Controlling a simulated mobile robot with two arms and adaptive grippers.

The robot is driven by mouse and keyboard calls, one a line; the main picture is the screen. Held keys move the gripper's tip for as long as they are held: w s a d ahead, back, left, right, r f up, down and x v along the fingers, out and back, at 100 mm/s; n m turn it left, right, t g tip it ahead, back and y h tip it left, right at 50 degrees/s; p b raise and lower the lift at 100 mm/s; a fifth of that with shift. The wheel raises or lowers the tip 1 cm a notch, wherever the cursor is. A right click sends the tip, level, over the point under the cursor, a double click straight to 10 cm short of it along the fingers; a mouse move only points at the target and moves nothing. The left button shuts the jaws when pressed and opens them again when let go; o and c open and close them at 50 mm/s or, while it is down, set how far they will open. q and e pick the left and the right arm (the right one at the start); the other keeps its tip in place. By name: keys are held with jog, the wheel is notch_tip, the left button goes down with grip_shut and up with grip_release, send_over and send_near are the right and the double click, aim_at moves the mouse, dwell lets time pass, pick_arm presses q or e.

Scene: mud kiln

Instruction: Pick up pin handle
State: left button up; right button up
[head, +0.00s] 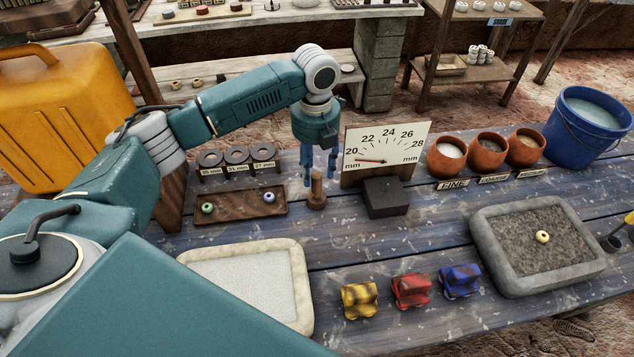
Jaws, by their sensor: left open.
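The pin handle (316,188) is a small upright wooden piece with a round base. It stands on the blue plank table, left of a dark block and right of the wooden tray. My left gripper (319,168) points down right above the pin handle, its blue fingers apart. The fingertips reach about the height of the handle's top. I cannot tell whether they touch it. My right gripper does not show.
A dial board (387,147) and a black block (385,197) stand close on the right. A wooden tray (270,210) with beads lies left. Clay pots (446,158), a stone tray (488,254), a pale tray (303,290) and colored blocks (411,291) lie around. Bare planks lie between.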

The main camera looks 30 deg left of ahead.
aim_at(317, 175)
pick_arm(q)
notch_tip(317, 175, down, 4)
jog(key=shift+d+r+p, duration=0.15)
jog(key=shift+p, duration=0.4)
jog(key=shift+f, duration=0.35)
jog(key=shift+c, duration=0.5)
jog(key=c, duration=0.9)
grip_shut()
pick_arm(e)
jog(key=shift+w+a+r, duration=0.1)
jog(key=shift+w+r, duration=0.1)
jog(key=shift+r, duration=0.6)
